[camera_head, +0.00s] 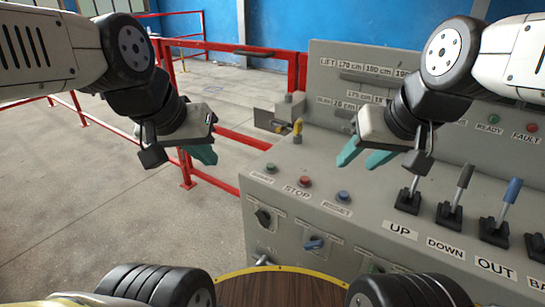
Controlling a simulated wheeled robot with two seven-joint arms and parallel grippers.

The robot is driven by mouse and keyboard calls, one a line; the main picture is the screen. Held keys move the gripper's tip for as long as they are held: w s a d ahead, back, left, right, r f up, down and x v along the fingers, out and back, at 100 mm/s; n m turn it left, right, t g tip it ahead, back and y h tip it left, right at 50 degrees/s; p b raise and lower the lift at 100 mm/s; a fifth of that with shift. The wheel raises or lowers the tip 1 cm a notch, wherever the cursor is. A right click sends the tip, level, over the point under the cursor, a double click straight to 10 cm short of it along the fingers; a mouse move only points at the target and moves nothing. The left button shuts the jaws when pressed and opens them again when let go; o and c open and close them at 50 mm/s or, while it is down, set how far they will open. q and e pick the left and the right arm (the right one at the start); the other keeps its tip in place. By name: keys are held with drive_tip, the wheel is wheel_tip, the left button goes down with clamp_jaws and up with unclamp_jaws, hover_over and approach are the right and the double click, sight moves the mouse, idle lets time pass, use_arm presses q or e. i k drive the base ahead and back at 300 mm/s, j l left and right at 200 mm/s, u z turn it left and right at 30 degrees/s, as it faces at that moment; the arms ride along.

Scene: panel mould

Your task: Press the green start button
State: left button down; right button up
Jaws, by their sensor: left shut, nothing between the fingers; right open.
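The green start button (271,168) sits at the left end of a row of buttons on the grey control panel (300,158). A small label lies below it, too small to read surely. My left gripper (205,156) is shut and empty, with teal fingers, left of the panel's edge and apart from the green button. My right gripper (359,160) is open and empty, above the panel to the right of the green button. Nothing hides the button.
A red STOP button (304,181) and a blue button (343,196) stand right of the green one. Levers (462,185) marked UP, DOWN and OUT stand at the right. A yellow-topped switch (297,128) rises behind. Red railings (240,140) run at the left.

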sight(270, 166)
drive_tip(key=k+l+u, duration=0.15)
drive_tip(key=l, duration=0.3)
drive_tip(key=l+u, duration=0.15)
drive_tip(key=l, duration=0.25)
drive_tip(key=k+l+u, duration=0.15)
drive_tip(key=l, duration=0.25)
